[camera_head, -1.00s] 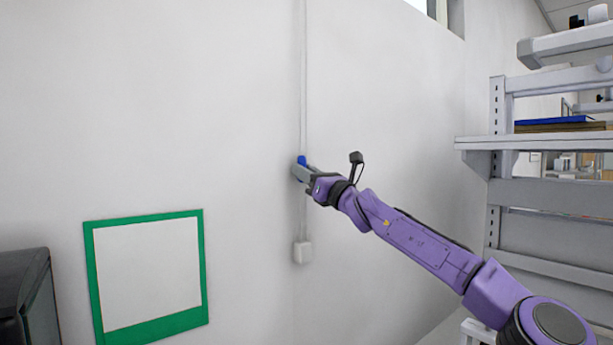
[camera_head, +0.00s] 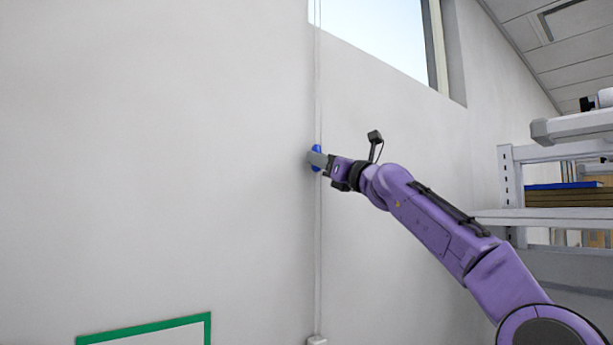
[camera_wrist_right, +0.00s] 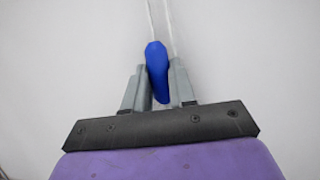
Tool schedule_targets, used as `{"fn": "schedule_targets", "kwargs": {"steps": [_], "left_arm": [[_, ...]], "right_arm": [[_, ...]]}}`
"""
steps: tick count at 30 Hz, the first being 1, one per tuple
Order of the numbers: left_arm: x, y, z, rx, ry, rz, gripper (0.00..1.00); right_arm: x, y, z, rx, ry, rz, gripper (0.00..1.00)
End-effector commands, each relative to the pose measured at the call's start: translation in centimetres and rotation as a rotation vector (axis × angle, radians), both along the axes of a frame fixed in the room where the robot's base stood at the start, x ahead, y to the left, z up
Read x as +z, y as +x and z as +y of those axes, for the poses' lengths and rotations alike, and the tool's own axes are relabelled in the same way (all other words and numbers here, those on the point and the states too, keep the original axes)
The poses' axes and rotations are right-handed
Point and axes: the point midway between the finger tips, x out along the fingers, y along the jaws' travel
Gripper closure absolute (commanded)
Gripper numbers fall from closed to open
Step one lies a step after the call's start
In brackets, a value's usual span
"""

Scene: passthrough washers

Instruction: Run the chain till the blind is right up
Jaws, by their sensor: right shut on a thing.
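The chain (camera_head: 318,240) is a thin pale double strand hanging straight down the white wall. A blue piece (camera_head: 316,148) sits on it; it also shows in the right wrist view (camera_wrist_right: 157,62). My right gripper (camera_head: 315,159) is shut on the blue piece, with its grey fingers on either side of it in the wrist view. The chain's lower end runs to a small white box (camera_head: 317,340) on the wall, cut by the bottom edge. The blind itself is not seen. My left gripper is not in view.
A bright window (camera_head: 390,35) is set high in the wall, right of the chain. Shelving (camera_head: 550,216) with flat blue and brown items stands at the right. A green frame (camera_head: 150,327) is on the wall at lower left. The wall around the gripper is clear.

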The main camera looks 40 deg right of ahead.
Motion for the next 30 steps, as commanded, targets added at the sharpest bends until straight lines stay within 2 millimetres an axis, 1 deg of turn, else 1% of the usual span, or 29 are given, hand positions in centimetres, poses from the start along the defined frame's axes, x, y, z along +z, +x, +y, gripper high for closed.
{"fn": "schedule_targets", "kwargs": {"steps": [11,12,14,23,26,29,30], "left_arm": [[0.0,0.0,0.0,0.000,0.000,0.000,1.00],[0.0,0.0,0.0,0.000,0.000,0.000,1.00],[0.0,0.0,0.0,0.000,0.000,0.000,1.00],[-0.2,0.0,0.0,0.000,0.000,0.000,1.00],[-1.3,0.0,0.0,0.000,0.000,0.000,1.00],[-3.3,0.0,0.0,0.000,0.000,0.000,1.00],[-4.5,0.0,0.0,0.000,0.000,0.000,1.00]], "right_arm": [[0.3,0.6,0.8,0.014,0.006,-0.002,1.00],[0.3,0.6,0.8,0.014,0.006,-0.001,0.69],[0.2,0.7,0.8,0.015,0.006,-0.001,0.49],[0.1,0.5,0.7,0.013,0.003,-0.002,0.48],[-0.6,-0.5,0.6,0.013,0.004,-0.003,0.48],[-1.9,-2.4,0.3,0.014,0.004,-0.005,0.48],[-2.5,-2.9,0.2,0.011,0.002,-0.005,0.48]]}}
